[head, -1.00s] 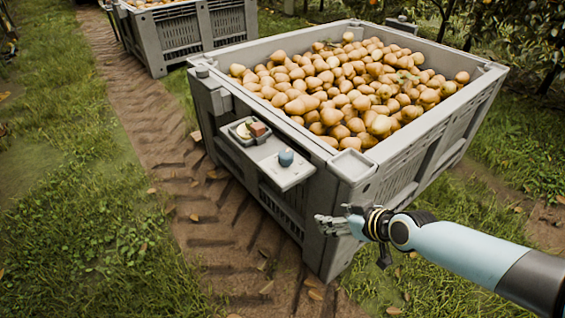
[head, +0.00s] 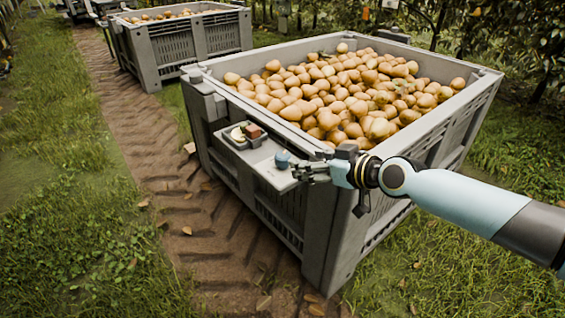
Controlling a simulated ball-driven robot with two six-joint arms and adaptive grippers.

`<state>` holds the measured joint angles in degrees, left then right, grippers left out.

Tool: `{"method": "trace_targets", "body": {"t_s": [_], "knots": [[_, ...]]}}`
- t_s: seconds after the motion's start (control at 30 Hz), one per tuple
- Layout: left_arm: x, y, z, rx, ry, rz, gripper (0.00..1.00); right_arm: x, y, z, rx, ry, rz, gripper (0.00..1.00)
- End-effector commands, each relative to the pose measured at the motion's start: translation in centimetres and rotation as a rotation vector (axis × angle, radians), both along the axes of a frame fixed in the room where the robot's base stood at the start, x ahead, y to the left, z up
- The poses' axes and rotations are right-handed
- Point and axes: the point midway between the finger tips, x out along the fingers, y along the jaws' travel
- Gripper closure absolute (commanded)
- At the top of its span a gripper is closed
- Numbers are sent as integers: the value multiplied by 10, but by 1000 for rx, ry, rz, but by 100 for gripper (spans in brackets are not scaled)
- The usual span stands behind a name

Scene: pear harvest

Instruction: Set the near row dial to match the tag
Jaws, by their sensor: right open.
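A small blue knob-like piece (head: 282,160) stands on the grey shelf (head: 262,171) on the near side of the large pear bin; it may be the dial, but I see no markings on it. My right gripper (head: 299,172) is open, at the shelf's right end, just right of the blue piece. I cannot tell whether they touch. A small tray (head: 234,140) on the shelf's left part holds a pale round item (head: 238,134) and a red-brown block (head: 253,131). I cannot make out a readable tag. My left gripper is out of view.
The large grey bin (head: 315,215) is heaped with pears (head: 350,90); its near corner stands close below my right arm. A second pear bin (head: 190,45) stands farther back. A rutted dirt track (head: 190,215) and grass lie left of the bin, mostly free.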

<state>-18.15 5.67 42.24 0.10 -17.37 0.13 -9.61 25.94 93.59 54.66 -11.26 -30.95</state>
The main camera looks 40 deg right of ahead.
Motion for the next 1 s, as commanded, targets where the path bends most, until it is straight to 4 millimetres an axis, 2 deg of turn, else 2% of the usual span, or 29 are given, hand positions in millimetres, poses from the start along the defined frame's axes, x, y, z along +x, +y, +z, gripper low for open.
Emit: {"method": "trace_targets", "body": {"t_s": [0.4, 0.5, 0.7, 0.93, 1.0], "knots": [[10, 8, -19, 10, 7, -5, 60, 70, 10, -31, 3, -1, -2, 37], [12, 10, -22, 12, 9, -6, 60, 82, 11, -36, 2, 0, -2, 37], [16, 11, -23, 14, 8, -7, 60, 94, 13, -39, 1, 0, 0, 37], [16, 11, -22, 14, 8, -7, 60, 94, 13, -38, 1, 0, 0, 37], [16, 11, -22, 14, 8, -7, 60, 94, 13, -38, 1, 0, 0, 45]]}}
